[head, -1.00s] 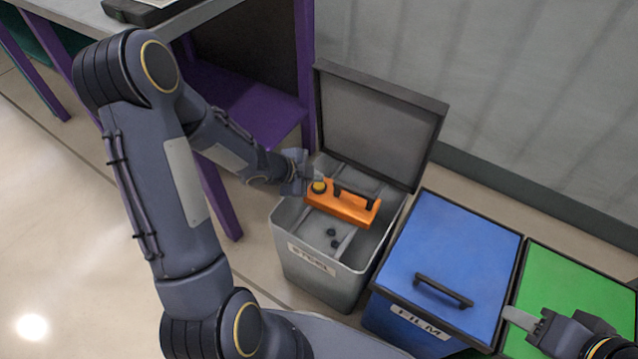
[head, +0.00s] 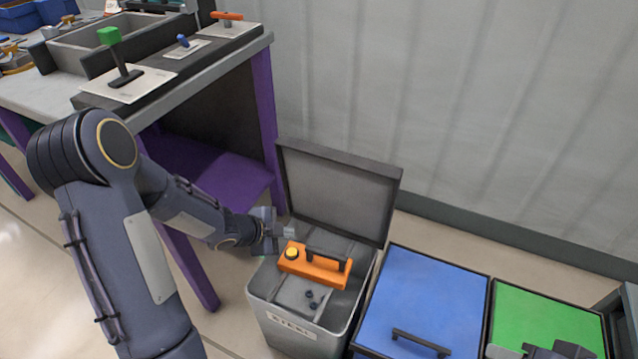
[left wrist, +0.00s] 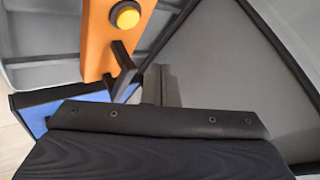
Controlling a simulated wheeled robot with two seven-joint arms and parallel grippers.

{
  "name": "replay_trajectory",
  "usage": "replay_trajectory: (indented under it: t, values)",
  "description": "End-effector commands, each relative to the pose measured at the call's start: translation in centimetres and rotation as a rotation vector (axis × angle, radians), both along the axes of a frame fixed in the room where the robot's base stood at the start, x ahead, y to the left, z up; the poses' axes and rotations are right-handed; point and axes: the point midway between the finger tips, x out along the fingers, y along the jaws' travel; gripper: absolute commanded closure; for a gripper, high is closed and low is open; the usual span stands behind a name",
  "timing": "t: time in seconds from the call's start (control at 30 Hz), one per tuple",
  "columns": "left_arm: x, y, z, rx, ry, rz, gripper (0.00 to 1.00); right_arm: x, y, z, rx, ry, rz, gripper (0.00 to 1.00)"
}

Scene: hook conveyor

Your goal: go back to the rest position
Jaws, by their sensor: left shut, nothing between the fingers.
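My left gripper (head: 283,234) is shut and empty. It is at the left rim of the open grey bin, just above and behind the yellow-button end of an orange block with a black handle (head: 318,268). The orange block lies inside the bin, and it also shows in the left wrist view (left wrist: 97,40). The left fingers (left wrist: 160,85) appear close together there, beside the block's handle. My right gripper (head: 545,351) is only partly in view at the bottom right, over the green lid, and its fingers are hard to make out.
The grey bin (head: 262,291) has its lid (head: 338,190) standing open behind it, and small dark pieces inside. A closed blue-lidded bin (head: 425,300) and a green-lidded bin (head: 545,318) stand to its right. A workbench with purple legs (head: 265,125) is behind my left arm.

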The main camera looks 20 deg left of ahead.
Motion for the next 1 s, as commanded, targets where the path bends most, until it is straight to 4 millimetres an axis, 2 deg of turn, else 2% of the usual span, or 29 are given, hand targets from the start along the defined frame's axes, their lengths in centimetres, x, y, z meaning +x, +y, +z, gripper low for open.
replay_trajectory:
  t: [0.17, 0.27, 0.37, 0.47, 0.5, 0.6, 0.8, 1.0]
  values:
    - [0.1, 0.3, 0.5, 0.004, 0.0, 0.019, 1.0, 0.0, 0.0, 0.0, 0.0, 0.0, 0.0, 0.6]
    - [0.1, 1.6, 2.5, 0.017, 0.007, 0.115, 1.0, 0.0, 0.0, 0.0, 0.0, 0.0, 0.0, 0.6]
    - [-0.6, 3.7, 6.1, 0.017, 0.03, 0.302, 1.0, 0.0, 0.0, 0.0, 0.0, 0.0, 0.0, 0.6]
    - [-3.0, 5.5, 10.0, -0.031, 0.077, 0.538, 1.0, 0.0, 0.0, 0.0, 0.0, 0.0, 0.0, 0.6]
    - [-4.4, 5.9, 11.4, -0.063, 0.105, 0.628, 1.0, 0.0, 0.0, 0.0, 0.0, 0.0, 0.0, 0.6]
    - [-8.3, 5.8, 14.1, -0.178, 0.182, 0.829, 1.0, 0.0, 0.0, 0.0, 0.0, 0.0, 0.0, 0.6]
    - [-15.6, 3.0, 16.5, -0.421, 0.364, 1.059, 1.0, 0.0, 0.0, 0.0, 0.0, 0.0, 0.0, 0.6]
    - [-20.7, -0.6, 17.5, -0.608, 0.529, 1.134, 1.0, 0.0, 0.0, 0.0, 0.0, 0.0, 0.0, 0.6]
